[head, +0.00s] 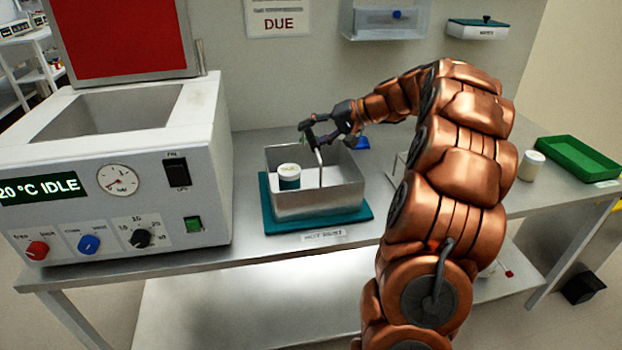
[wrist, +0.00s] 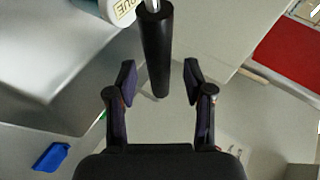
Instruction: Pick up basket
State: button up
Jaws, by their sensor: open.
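The basket (head: 318,203) is a grey metal open-topped bin on a teal mat (head: 290,226), with an upright thin handle rod (head: 320,172) that has a black grip. A white-lidded jar (head: 289,176) with a teal body stands inside it. In the wrist view the black grip (wrist: 156,50) comes down from the top, its end between the two fingertips of my gripper (wrist: 160,78). Gaps show on both sides, and my gripper is open. In the head view my gripper (head: 326,133) is above the basket at the handle top, partly hiding the grip.
A white machine (head: 120,160) with a raised red lid stands close left of the basket. A blue object (head: 361,143) lies behind right; it also shows in the wrist view (wrist: 50,157). A white jar (head: 531,165) and green tray (head: 578,157) stand far right.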

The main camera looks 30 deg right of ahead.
jog(key=shift+w+a+f, duration=0.35)
jog(key=shift+w+f, duration=0.05)
jog(key=shift+w, duration=0.05)
jog(key=shift+c, duration=0.2)
grip_shut()
dwell(0.4)
